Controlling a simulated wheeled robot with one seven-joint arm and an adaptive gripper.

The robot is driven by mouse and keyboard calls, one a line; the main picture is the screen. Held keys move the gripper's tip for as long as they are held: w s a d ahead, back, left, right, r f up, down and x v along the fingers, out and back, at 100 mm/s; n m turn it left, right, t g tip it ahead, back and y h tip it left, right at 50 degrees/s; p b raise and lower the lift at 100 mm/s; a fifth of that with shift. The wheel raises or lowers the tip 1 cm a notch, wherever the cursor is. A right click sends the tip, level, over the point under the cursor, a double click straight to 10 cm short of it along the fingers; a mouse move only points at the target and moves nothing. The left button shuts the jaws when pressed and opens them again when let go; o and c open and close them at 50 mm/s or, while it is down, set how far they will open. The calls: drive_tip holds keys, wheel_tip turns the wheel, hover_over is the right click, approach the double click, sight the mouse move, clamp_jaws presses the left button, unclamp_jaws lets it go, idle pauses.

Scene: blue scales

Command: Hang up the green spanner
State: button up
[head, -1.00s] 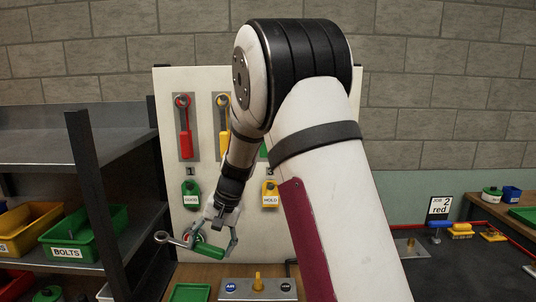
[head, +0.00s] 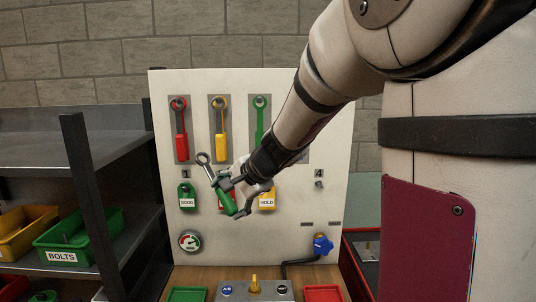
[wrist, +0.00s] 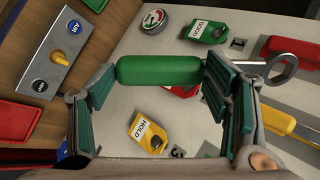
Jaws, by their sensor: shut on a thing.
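The green spanner has a green handle (head: 226,200) and a steel ring end (head: 203,158). My gripper (head: 231,196) is shut on the handle and holds it in front of the pale board, tilted with the ring up and to the left. In the wrist view the handle (wrist: 160,70) lies across between the finger pads of my gripper (wrist: 160,82), and the ring (wrist: 282,69) sticks out to the right. A grey panel with a green spanner shape (head: 259,118) is on the board above my gripper; its lower part is partly hidden by my arm.
A red spanner (head: 180,135) and a yellow spanner (head: 220,135) hang on the board (head: 270,235). Tags, a gauge (head: 189,241) and a blue valve (head: 322,245) are lower down. A shelf with bins (head: 75,235) stands at the left.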

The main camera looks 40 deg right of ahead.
drive_tip(key=shift+s+d+r+m+t+h, duration=0.25)
drive_tip(key=shift+s+r+m+h, duration=0.1)
drive_tip(key=shift+r, duration=0.3)
drive_tip(key=shift+s+d+r+m+t+h, duration=0.15)
drive_tip(key=shift+s+r+m+t+h, duration=0.15)
drive_tip(key=shift+r, duration=0.3)
drive_tip(key=shift+s+d+r+m+t+h, duration=1.25)
drive_tip(key=shift+s+d+r+m+h, duration=1.65)
drive_tip(key=shift+r, duration=1.8)
drive_tip(key=w+d+f+b, duration=0.1)
drive_tip(key=w+d+b, duration=0.5)
drive_tip(key=w, duration=0.3)
drive_tip(key=shift+n+b, duration=0.3)
drive_tip(key=shift+n, duration=0.05)
drive_tip(key=shift+f+y, duration=0.1)
drive_tip(key=shift+y, duration=0.15)
drive_tip(key=o, duration=1.3)
drive_tip(key=shift+o, duration=0.2)
